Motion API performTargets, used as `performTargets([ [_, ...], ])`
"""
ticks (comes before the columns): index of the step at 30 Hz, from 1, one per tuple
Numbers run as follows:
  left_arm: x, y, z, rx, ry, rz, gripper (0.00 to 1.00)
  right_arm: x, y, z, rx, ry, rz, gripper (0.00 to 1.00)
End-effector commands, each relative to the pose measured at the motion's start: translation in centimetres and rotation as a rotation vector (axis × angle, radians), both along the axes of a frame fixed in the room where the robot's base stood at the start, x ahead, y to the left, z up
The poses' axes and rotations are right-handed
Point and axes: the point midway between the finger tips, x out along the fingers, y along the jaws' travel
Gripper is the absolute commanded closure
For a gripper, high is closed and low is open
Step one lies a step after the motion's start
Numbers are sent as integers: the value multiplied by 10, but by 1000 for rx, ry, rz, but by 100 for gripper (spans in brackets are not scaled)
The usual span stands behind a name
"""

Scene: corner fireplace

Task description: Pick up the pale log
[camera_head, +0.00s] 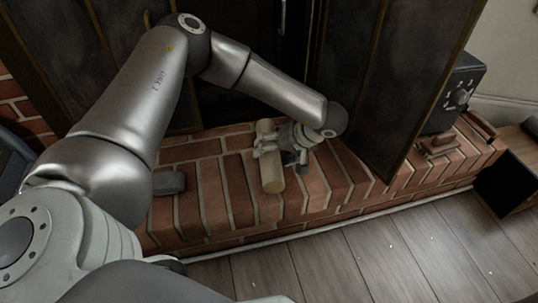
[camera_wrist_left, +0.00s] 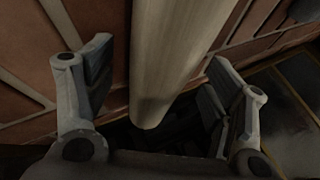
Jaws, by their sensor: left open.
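The pale log (camera_head: 272,176) lies on the brick hearth in front of the dark fireplace doors. My left gripper (camera_head: 277,149) reaches in over the hearth from the right side of the log, its fingers at the log's middle to far part. In the left wrist view the log (camera_wrist_left: 178,60) runs between the two spread fingers of the gripper (camera_wrist_left: 155,95), with gaps seen on both sides. The gripper is open; whether a finger touches the log cannot be told. My right gripper is not in view.
The brick hearth (camera_head: 215,190) holds a small grey block (camera_head: 168,183) at left. A black box with a dial (camera_head: 458,97) and a small brown object (camera_head: 437,146) stand at right. Dark doors (camera_head: 390,80) rise close behind the gripper. Wooden floor (camera_head: 350,262) lies in front.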

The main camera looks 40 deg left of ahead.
Motion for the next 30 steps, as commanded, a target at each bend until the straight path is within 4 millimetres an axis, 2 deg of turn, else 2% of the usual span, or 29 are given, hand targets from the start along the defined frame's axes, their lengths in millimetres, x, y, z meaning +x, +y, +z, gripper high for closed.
performTargets([
  [2, 0, 0, 0, 0, 0, 0, 26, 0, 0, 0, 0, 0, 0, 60],
  [16, 0, 0, 0, -1, 0, 1, 87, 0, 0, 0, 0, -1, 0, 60],
  [30, 0, 0, 9, 0, -1, 1, 89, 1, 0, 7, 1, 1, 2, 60],
])
